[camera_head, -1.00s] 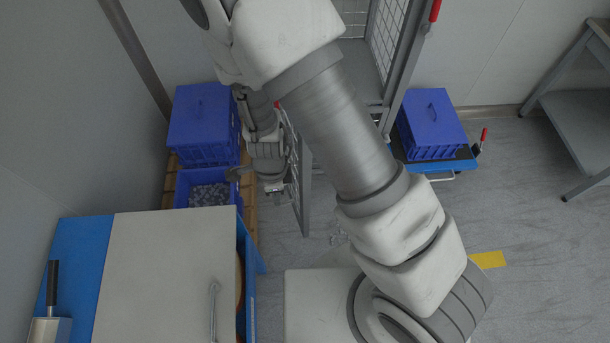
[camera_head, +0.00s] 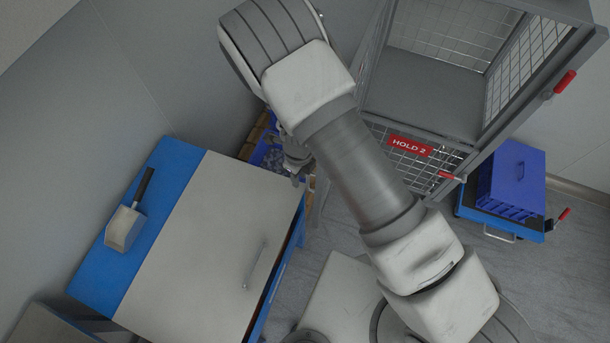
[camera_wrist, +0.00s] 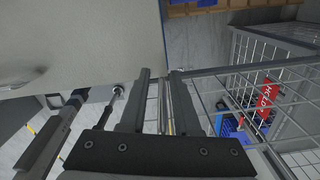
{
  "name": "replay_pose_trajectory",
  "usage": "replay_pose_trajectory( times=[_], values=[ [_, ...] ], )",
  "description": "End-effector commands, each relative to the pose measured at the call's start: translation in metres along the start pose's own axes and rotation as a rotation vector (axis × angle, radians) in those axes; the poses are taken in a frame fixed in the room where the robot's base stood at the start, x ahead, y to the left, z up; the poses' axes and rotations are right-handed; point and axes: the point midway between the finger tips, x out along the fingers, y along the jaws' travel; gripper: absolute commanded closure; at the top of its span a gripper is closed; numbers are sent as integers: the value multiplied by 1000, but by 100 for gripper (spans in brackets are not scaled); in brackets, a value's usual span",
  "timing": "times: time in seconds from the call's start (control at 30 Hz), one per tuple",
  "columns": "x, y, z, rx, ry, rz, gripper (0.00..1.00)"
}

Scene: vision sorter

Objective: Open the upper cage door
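The cage (camera_head: 440,118) stands at the upper right of the head view. Its upper opening has no door across it, and the grey floor inside shows. The upper door seems to be the mesh panel (camera_wrist: 240,69) at the right of the wrist view, swung out from the cage; my arm mostly hides it in the head view. My gripper (camera_wrist: 157,72) has its two fingers apart, with the door's edge bars showing between and behind them. I cannot tell whether they touch. In the head view my gripper (camera_head: 297,172) is left of the cage, beside the cabinet.
The lower door carries a red HOLD 2 sign (camera_head: 410,147) and a red handle (camera_head: 452,176). A white-topped blue cabinet (camera_head: 205,235) with a scoop (camera_head: 127,224) stands close to my gripper at left. A blue crate (camera_head: 512,180) sits on a trolley at right.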

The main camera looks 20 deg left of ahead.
Motion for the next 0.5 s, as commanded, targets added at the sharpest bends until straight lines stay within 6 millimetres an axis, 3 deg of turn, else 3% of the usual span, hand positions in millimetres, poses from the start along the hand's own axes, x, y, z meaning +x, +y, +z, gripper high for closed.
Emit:
replay_pose_trajectory(
  times=[0.37,0.5],
  values=[
    [-1,-2,-2,1,4,-2,55],
    [-12,-2,-2,0,2,-4,55]
  ],
)
